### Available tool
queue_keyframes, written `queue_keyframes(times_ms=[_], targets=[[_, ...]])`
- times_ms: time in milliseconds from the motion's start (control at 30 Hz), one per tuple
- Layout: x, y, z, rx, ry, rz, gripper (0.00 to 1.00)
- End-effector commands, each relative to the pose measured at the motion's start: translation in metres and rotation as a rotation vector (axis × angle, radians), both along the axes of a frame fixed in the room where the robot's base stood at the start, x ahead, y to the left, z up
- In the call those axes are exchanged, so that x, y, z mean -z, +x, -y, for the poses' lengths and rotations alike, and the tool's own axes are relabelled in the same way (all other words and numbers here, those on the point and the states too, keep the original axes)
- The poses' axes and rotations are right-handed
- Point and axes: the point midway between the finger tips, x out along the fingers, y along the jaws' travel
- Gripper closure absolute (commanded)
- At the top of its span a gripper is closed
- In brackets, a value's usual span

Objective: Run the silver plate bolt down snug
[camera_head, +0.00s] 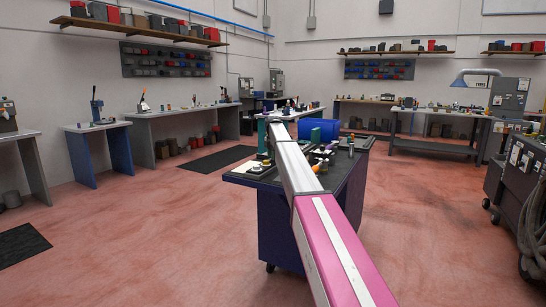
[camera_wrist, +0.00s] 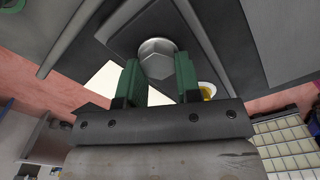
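The silver plate bolt (camera_wrist: 157,52) shows as a pale hex head on a dark grey plate (camera_wrist: 205,30) in the wrist view. My gripper (camera_wrist: 157,60) has two green fingers pointing at the bolt, one on each side of its head. The fingers stand apart by about the head's width. I cannot tell whether they touch it. The lower part of the head and any shank are hidden. In the head view my arm stretches out over the dark blue cart, and I cannot make out the bolt there.
The dark blue cart (camera_head: 276,222) carries a blue bin (camera_head: 318,129) and several small parts. A yellow and white round item (camera_wrist: 208,91) sits right of the fingers. Benches (camera_head: 183,112) line the walls, and a grey machine (camera_head: 520,190) stands at right. The red floor at left is mostly open.

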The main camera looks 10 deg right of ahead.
Motion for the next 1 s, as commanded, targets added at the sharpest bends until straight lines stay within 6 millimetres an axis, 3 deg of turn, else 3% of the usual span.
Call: queue_keyframes(times_ms=[467, 1000], targets=[[0.0004, 0.0012, -0.0006, 0.153, 0.0, -0.001, 0.92], [0.0002, 0.0052, -0.0008, 0.65, 0.0, -0.001, 0.92]])
